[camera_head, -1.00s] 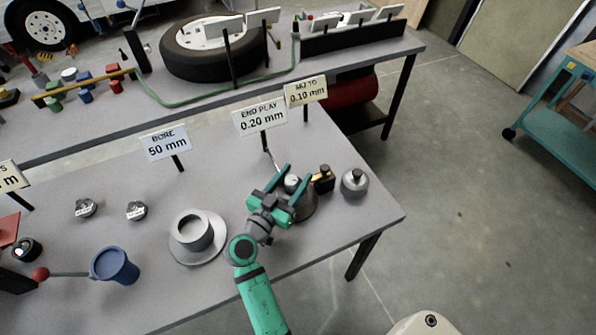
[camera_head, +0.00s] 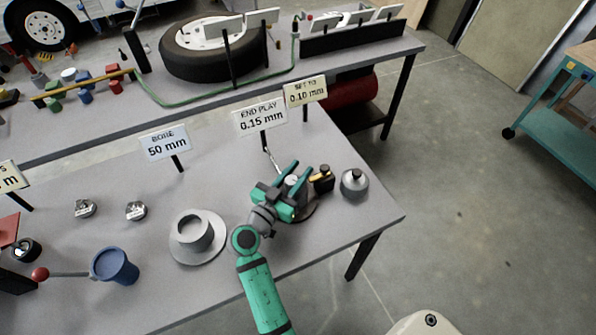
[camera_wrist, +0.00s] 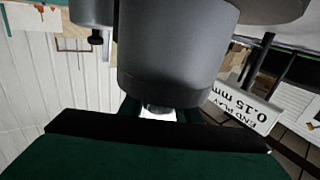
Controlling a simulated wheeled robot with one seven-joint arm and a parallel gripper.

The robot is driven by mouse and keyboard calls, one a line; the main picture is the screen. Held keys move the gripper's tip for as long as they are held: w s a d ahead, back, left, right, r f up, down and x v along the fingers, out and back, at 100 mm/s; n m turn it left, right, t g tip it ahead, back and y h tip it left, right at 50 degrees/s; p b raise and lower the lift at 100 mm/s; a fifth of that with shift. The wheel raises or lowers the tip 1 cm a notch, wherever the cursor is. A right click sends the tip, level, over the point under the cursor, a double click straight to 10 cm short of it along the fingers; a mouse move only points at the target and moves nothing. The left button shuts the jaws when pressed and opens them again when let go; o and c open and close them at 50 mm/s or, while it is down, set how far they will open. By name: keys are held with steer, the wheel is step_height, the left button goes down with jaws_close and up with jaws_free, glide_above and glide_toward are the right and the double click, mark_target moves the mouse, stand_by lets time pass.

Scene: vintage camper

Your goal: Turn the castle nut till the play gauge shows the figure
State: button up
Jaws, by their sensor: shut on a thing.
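My gripper (camera_head: 297,179) is shut on the castle nut, at the hub near the right end of the grey bench. The nut is mostly hidden by the green fingers in the head view. A pale round face (camera_head: 292,180) shows between the fingers. The wrist view shows a dark grey cylinder (camera_wrist: 175,60) close in front of the gripper. The play gauge sign (camera_head: 261,119) stands behind the hub and reads END PLAY 0.15 mm; it also shows upside down in the wrist view (camera_wrist: 245,108). The target sign (camera_head: 306,92) reads SET TO 0.10 mm.
A grey flanged ring (camera_head: 197,236) and a blue cup (camera_head: 114,266) lie to the left. The bench between is clear.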

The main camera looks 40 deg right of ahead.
mark_target(286, 185)
steer(key=shift+s+d+m+g+h, duration=0.1)
steer(key=shift+s+m+g+h, duration=0.15)
steer(key=shift+m+g, duration=0.65)
steer(key=shift+s+m+g+h, duration=0.25)
steer(key=shift+m+g, duration=0.25)
steer(key=shift+g, duration=0.7)
steer(key=o, duration=1)
steer(key=shift+o, duration=0.2)
steer(key=a, duration=0.7)
steer(key=s+a, duration=0.1)
steer(key=a, duration=0.2)
steer(key=shift+a, duration=0.4)
steer(key=shift+w, duration=0.15)
